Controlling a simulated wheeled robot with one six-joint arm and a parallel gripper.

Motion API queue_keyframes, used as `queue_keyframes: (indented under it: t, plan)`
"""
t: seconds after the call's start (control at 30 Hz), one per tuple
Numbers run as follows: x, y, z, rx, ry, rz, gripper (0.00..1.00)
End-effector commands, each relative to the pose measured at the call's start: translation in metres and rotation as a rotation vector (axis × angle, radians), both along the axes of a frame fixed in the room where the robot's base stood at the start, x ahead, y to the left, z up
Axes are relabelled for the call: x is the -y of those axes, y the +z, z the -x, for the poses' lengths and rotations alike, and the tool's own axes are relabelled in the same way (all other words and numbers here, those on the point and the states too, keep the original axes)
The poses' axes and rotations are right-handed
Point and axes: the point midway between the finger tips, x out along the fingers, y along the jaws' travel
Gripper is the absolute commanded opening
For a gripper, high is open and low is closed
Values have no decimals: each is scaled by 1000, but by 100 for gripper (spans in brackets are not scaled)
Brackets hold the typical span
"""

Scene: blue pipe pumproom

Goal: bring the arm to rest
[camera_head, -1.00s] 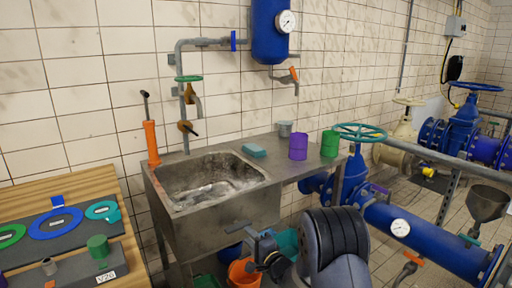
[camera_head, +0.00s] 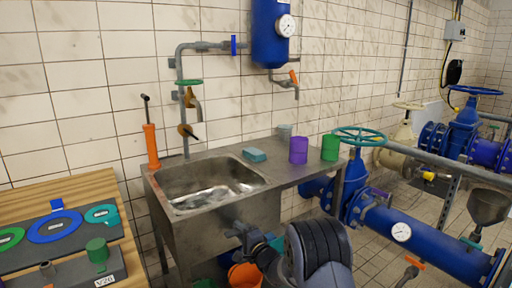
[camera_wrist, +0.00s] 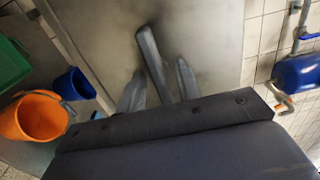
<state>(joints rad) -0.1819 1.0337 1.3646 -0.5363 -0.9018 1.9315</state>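My gripper (camera_head: 240,232) is low in front of the steel sink's front panel (camera_head: 222,222) in the head view. My dark arm is behind it at the bottom middle. In the wrist view, grey finger parts (camera_wrist: 160,85) point at a flat grey surface, and nothing is clearly held between them. Whether the fingers are apart or closed is unclear, and whether they touch the surface cannot be told.
An orange bucket (camera_wrist: 38,118), a blue bucket (camera_wrist: 74,85) and a green container (camera_wrist: 12,62) are close below. Purple (camera_head: 298,150) and green (camera_head: 329,145) cups stand on the counter. Blue pipework (camera_head: 420,232) is to the right, a wooden bench (camera_head: 85,190) left.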

Motion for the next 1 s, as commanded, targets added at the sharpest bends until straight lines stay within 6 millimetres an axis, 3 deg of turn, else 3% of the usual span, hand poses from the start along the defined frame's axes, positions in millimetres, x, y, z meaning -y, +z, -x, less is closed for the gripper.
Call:
queue_keyframes:
  t: [0.27, 0.73, 1.0]
  plan:
    - [16, 0, 22, -7, -2, -6, 33]
    - [62, 0, 89, -8, -4, -7, 33]
    - [32, 0, 48, -2, 1, -7, 33]
